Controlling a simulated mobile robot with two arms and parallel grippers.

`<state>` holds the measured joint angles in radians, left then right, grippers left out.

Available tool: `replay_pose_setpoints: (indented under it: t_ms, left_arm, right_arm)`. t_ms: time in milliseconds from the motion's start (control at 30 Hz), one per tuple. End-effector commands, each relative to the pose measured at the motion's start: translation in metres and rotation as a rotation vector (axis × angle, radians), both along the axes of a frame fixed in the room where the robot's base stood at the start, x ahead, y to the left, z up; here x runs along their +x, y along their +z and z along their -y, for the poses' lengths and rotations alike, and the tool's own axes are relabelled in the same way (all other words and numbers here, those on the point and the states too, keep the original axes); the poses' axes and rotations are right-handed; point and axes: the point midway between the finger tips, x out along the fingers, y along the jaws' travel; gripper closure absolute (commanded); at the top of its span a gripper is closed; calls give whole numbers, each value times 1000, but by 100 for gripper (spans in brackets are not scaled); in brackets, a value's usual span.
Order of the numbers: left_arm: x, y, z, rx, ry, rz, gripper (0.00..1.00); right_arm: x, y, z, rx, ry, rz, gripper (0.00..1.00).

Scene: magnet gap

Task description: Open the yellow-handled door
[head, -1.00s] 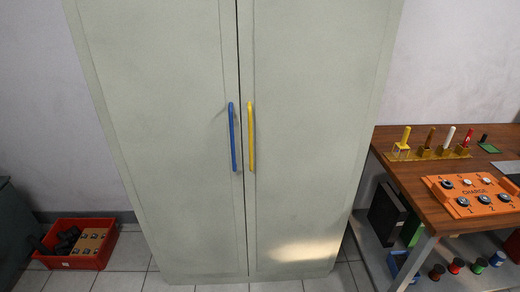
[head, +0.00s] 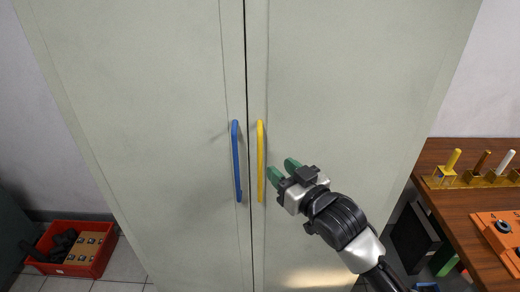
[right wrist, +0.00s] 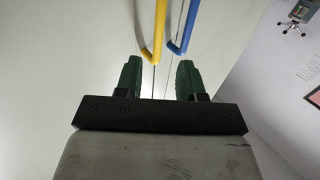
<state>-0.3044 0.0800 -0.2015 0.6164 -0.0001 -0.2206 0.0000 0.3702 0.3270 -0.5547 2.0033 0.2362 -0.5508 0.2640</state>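The tall pale grey-green cabinet has two shut doors. The right door (head: 350,90) carries the yellow handle (head: 260,162), a vertical bar near the middle seam. The left door (head: 130,110) carries the blue handle (head: 237,162) beside it. My right gripper (head: 282,172) is just right of the yellow handle's lower half, its green fingers apart and empty. In the right wrist view the open fingers (right wrist: 158,78) point at the cabinet, with the lower ends of the yellow handle (right wrist: 158,35) and blue handle (right wrist: 182,30) beyond them. My left gripper is not in view.
A wooden workbench (head: 460,215) with coloured pegs and an orange charge box (head: 500,235) stands to the right of the cabinet. A red crate (head: 75,250) with dark items sits on the tiled floor at the lower left.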

Motion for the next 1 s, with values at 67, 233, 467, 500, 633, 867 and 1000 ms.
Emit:
replay_pose_setpoints:
  t_ms: [67,233,467,500,633,867,1000]
  left_arm:
    - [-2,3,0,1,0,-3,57]
    - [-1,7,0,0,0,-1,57]
    - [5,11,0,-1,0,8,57]
    - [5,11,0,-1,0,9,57]
    - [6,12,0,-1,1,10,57]
    - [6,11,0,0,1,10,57]
    - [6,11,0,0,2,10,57]
  right_arm:
    - [12,2,-8,0,-1,0,61]
    - [39,2,-26,-1,-2,0,61]
    - [66,1,-44,-2,-2,1,61]
    - [69,1,-46,-2,-2,0,61]
    - [74,0,-50,-2,-2,0,61]
    - [76,0,-51,-2,-2,1,61]
    - [76,0,-50,-1,-2,1,70]
